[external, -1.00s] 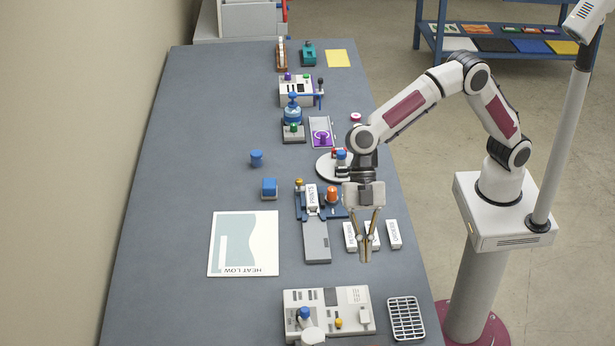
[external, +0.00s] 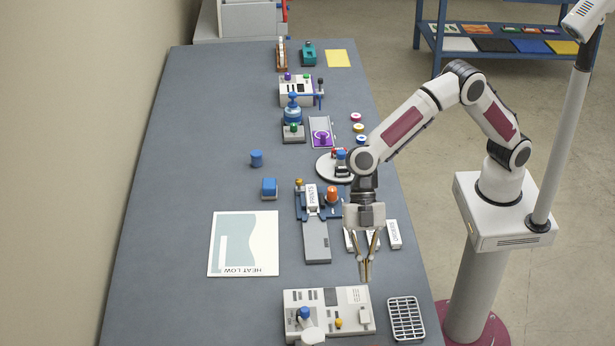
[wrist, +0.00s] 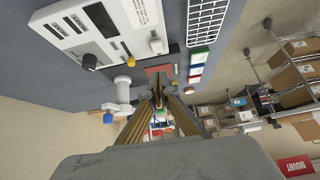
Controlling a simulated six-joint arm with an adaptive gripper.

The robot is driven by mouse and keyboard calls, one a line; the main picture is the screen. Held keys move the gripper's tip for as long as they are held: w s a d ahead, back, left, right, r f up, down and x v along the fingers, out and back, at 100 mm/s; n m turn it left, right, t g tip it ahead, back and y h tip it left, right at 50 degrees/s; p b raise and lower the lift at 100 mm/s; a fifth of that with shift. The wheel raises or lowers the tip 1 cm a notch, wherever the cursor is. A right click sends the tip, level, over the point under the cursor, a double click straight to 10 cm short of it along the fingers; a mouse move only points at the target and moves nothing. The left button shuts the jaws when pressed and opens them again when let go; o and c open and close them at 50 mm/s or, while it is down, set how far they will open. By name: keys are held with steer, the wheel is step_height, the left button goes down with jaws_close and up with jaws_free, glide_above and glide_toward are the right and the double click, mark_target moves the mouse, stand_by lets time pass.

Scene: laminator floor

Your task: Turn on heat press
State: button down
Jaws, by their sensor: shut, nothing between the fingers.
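A white control machine (external: 328,312) stands at the front of the bench; none of its lettering reads clearly as heat press. It has a blue knob (external: 304,313), a small yellow knob (external: 338,323) and a white switch (external: 365,315). My gripper (external: 365,280) points down, shut and empty, over the machine's back right corner. Its fingertips also show in the wrist view (wrist: 158,88). Whether they touch anything cannot be told.
A metal grate (external: 406,318) lies right of the machine. A HEAT LOW board (external: 243,244) lies to the left. Behind my gripper are labelled white blocks (external: 394,234) and a blue fixture with a grey slide (external: 316,241). The bench's left side is mostly clear.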

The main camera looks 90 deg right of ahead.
mark_target(364, 312)
steer(key=x, duration=0.5)
step_height(364, 312, down, 2)
steer(key=shift+d, duration=0.15)
steer(key=shift+d+f, duration=0.1)
steer(key=shift+f, duration=0.9)
steer(key=shift+d+f, duration=0.25)
steer(key=shift+f, duration=0.2)
steer(key=shift+r, duration=0.25)
steer(key=shift+r, duration=0.5)
steer(key=shift+r, duration=0.2)
